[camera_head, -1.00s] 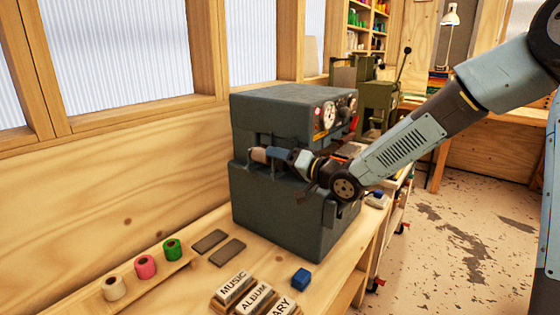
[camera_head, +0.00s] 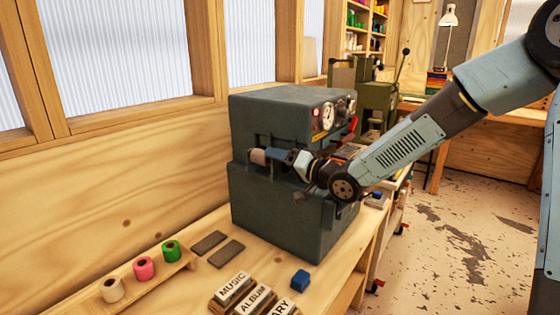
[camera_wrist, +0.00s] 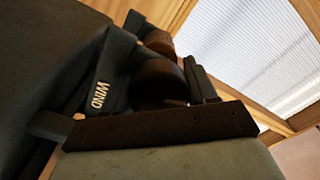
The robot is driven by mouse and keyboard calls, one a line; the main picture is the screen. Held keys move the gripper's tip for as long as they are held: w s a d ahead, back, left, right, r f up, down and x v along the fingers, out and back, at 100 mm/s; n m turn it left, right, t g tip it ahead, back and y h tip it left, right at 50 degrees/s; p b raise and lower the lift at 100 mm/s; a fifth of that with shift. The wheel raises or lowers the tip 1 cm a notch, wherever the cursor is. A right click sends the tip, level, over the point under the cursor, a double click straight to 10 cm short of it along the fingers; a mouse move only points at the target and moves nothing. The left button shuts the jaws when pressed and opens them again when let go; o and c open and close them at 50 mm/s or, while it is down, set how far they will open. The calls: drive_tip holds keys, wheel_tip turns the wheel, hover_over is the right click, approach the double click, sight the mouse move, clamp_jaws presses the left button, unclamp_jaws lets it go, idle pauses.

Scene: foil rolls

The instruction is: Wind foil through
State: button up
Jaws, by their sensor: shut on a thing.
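A dark grey machine (camera_head: 285,215) with dials on its front stands on the bench. My gripper (camera_head: 277,157) is at its near side, in the slot between the upper and lower blocks. In the wrist view my gripper (camera_wrist: 165,75) is shut on a dark brown round knob (camera_wrist: 158,82), beside a white WIND label (camera_wrist: 101,95). The jaws partly hide the knob. A smaller brown cylinder (camera_wrist: 160,41) shows beyond it; a brown cylinder end (camera_head: 257,156) also shows in the head view.
Two flat grey plates (camera_head: 218,247) lie in front of the machine. Lettered blocks reading MUSIC (camera_head: 234,288), ALBUM (camera_head: 254,298) and a partly cut-off word stand near a small blue block (camera_head: 300,280). A green lever press (camera_head: 378,100) stands behind. A wooden wall closes the left.

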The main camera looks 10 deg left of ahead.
drive_tip(key=shift+s+f, duration=0.25)
drive_tip(key=shift+f, duration=0.15)
drive_tip(key=o, duration=0.7)
drive_tip(key=shift+c, duration=0.2)
drive_tip(key=o, duration=0.3)
drive_tip(key=shift+r, duration=0.15)
drive_tip(key=shift+w+d+f, duration=0.1)
drive_tip(key=shift+d+f, duration=0.15)
drive_tip(key=shift+d, duration=1.2)
drive_tip(key=v, duration=1.3)
drive_tip(key=shift+s+r, duration=0.25)
drive_tip(key=shift+r, duration=0.2)
drive_tip(key=shift+s+a, duration=0.1)
drive_tip(key=shift+a, duration=0.05)
